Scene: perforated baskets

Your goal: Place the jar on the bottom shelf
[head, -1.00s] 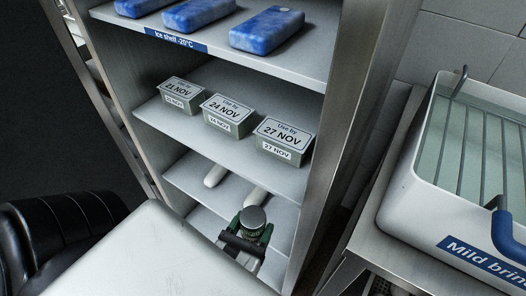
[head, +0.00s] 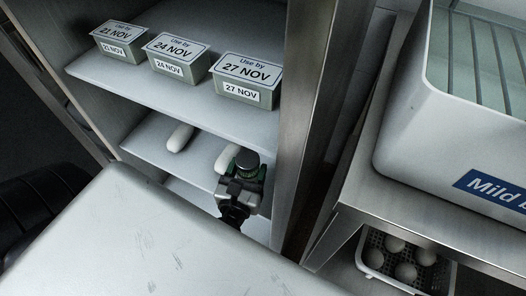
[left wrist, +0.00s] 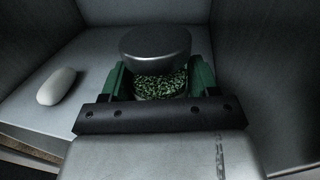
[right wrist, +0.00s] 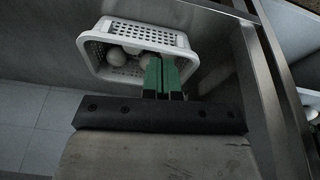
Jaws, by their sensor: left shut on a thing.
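The jar (left wrist: 158,62) has a grey metal lid and green speckled contents. In the left wrist view it stands between the green fingers of my left gripper (left wrist: 160,82), which is shut on it. In the head view the jar's lid (head: 246,159) shows above my left gripper (head: 240,180), at the right front of the lower shelf (head: 150,144) that bears white rounded pieces. The jar's base is hidden, so I cannot tell whether it touches a shelf. A lower shelf surface (head: 180,189) shows partly beneath. My right gripper (right wrist: 163,78) has its green fingers together, with nothing visible between them.
Labelled tubs (head: 172,58) stand on the shelf above. White rounded pieces (head: 180,137) lie left of the jar. The cabinet's right post (head: 307,120) is close. A perforated white basket (right wrist: 140,40) with round pale items is beyond my right gripper. A large white tub (head: 450,130) stands right.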

